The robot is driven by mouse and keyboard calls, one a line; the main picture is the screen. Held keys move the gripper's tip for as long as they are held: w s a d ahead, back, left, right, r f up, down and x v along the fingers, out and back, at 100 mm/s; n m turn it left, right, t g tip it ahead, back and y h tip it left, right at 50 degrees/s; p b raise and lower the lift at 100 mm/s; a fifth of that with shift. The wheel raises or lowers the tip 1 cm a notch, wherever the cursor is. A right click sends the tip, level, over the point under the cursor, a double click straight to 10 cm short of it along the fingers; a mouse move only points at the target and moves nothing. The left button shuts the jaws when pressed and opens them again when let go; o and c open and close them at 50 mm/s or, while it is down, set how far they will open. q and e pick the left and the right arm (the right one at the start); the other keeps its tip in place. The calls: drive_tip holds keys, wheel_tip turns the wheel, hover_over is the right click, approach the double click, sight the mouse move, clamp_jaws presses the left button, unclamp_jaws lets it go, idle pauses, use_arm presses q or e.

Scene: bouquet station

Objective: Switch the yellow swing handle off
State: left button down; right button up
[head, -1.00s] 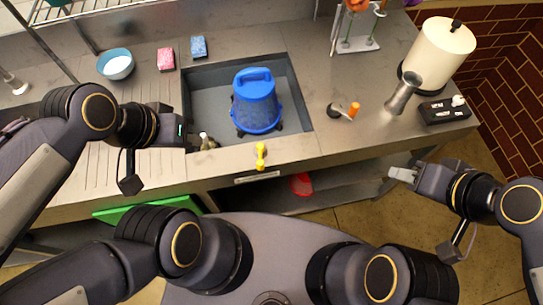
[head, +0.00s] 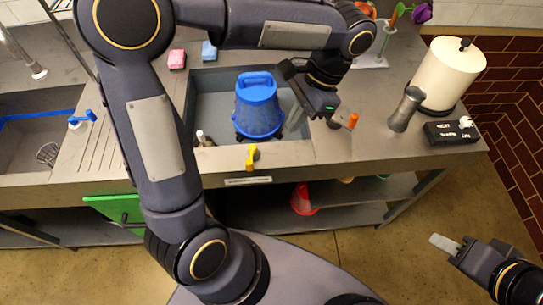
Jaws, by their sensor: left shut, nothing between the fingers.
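The yellow swing handle (head: 251,157) sits at the front edge of the steel counter, below the sink with the blue bucket. It points roughly front to back in the picture. My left gripper (head: 298,110) is shut and empty, over the right side of the sink, beside the bucket and behind and right of the yellow handle. It does not touch the handle. My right gripper (head: 444,243) is low at the right, in front of the counter and far from the handle. Its fingers show as one pale piece, so I cannot tell whether they are apart.
The blue bucket (head: 258,105) stands in the sink. An orange handle (head: 350,121) is close right of my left gripper; a blue handle (head: 84,117) is at the left. A grey shaker (head: 405,110), paper roll (head: 449,75) and black box (head: 451,131) stand at the right.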

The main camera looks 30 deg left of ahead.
sight(251, 156)
idle(0.3)
use_arm(q)
drive_tip(key=x, duration=1)
drive_tip(key=s+a+p, duration=0.1)
drive_tip(key=s+a, duration=0.1)
drive_tip(key=s, duration=0.1)
drive_tip(key=shift+a, duration=0.4)
